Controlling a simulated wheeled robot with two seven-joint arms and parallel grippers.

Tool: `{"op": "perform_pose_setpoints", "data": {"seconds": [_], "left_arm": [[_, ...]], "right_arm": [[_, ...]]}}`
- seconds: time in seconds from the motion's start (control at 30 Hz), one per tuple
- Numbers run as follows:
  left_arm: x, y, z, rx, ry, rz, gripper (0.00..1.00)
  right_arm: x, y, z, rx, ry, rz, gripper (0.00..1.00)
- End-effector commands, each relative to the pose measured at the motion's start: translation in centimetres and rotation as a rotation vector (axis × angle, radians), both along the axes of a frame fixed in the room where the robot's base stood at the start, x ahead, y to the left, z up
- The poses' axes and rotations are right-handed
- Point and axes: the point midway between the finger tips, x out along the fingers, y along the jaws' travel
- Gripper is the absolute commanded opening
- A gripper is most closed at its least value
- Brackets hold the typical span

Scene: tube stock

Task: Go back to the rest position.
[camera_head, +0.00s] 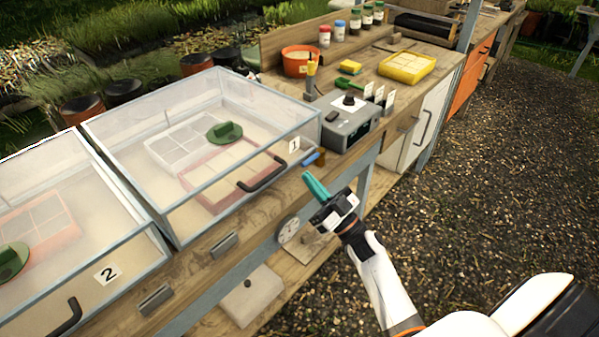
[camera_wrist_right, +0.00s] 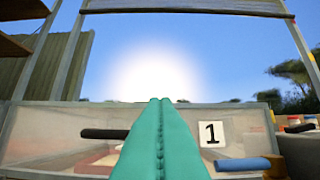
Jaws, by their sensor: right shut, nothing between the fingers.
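My right gripper (camera_head: 310,180) has teal fingers, which are pressed together with nothing between them. It is in front of the workbench's front edge, near the right corner of clear box 1 (camera_head: 294,146), and touches nothing that I can make out. In the right wrist view the shut teal fingers (camera_wrist_right: 160,104) point at the front of box 1, with the black handle to their left and the number label to their right. My left gripper is not in view.
Box 1 has a black handle (camera_head: 262,174). A blue cylinder (camera_head: 311,158) lies beside it. Clear box 2 (camera_head: 106,273) stands at left. A grey control unit (camera_head: 348,120) and a yellow tray (camera_head: 407,68) are farther right. The gravel (camera_head: 480,170) is open.

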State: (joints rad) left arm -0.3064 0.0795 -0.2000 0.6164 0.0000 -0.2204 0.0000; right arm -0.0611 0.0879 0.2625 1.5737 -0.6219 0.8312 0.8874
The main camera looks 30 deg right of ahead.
Motion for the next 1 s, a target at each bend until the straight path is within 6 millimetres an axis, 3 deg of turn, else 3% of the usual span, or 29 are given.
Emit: {"op": "perform_pose_setpoints", "data": {"seconds": [0.1, 0.27, 0.53, 0.63, 0.77, 0.83, 1.0], "left_arm": [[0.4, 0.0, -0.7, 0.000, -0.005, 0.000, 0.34], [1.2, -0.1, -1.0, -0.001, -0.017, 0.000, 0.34], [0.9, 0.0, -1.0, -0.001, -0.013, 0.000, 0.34], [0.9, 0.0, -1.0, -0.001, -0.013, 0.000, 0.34], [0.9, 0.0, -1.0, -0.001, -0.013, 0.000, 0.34], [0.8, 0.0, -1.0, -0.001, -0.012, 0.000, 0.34], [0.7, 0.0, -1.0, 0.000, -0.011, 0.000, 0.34]], "right_arm": [[-1.8, -0.7, -1.3, -0.002, 0.000, -0.001, 0.00], [-3.1, -1.2, -1.9, 0.000, -0.002, -0.001, 0.00], [-3.4, -1.3, -2.2, 0.003, 0.002, -0.004, 0.00], [-3.0, -1.4, -4.4, 0.014, 0.059, -0.031, 0.00], [-2.4, -1.4, -11.4, 0.035, 0.247, -0.115, 0.00], [-2.7, -1.2, -16.7, 0.033, 0.390, -0.167, 0.00], [-6.3, 0.0, -29.3, -0.023, 0.744, -0.257, 0.00]]}}
